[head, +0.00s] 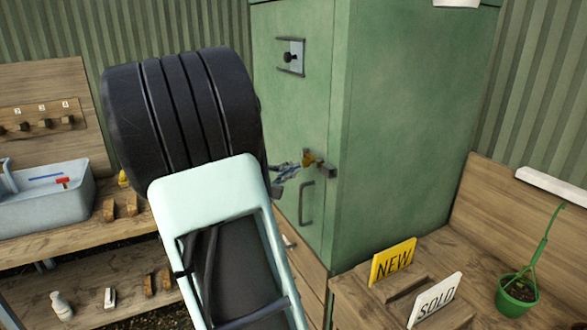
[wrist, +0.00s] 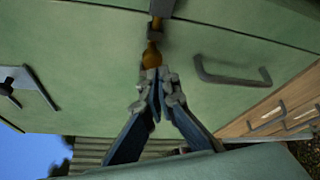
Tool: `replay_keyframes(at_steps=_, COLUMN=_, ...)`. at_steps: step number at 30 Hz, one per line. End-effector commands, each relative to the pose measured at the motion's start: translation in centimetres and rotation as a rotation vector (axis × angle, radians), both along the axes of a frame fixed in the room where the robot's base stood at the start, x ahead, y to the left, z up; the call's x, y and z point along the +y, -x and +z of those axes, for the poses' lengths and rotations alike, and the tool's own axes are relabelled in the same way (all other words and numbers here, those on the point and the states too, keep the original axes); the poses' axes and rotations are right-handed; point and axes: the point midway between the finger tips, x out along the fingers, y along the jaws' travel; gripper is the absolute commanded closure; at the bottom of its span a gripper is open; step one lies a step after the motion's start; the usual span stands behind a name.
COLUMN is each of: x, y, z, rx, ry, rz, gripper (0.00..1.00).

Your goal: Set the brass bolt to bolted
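The brass bolt (head: 309,158) is on the green cabinet's door, near the door's right edge in the head view. In the wrist view the brass part (wrist: 151,56) shows just beyond my fingertips, with grey metal fittings above it. My gripper (head: 287,171) is at the bolt's left side in the head view. In the wrist view its two fingers (wrist: 157,77) are drawn together, with their tips at the brass end, seemingly touching it. I see no clear grip around the brass. How far the bolt reaches into its keeper is not clear.
The grey door handle (head: 306,203) is just below the bolt. A plate with a dark knob (head: 290,57) is higher on the door. At the right, a wooden bench holds NEW (head: 393,262) and SOLD (head: 436,300) signs and a potted plant (head: 517,294). My arm hides the middle left.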

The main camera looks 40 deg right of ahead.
Motion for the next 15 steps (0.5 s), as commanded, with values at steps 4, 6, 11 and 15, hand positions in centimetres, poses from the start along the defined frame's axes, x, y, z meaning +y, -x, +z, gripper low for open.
replay_keyframes(at_steps=4, x=3.5, y=0.2, z=0.5, rx=-0.001, ry=-0.002, rz=0.011, gripper=1.0)
replay_keyframes(at_steps=6, x=5.0, y=0.4, z=0.7, rx=-0.001, ry=-0.002, rz=0.011, gripper=1.0)
replay_keyframes(at_steps=11, x=7.8, y=0.8, z=1.1, rx=0.0, ry=-0.002, rz=0.011, gripper=1.0)
replay_keyframes(at_steps=15, x=9.4, y=1.0, z=1.3, rx=0.001, ry=-0.003, rz=0.012, gripper=1.0)
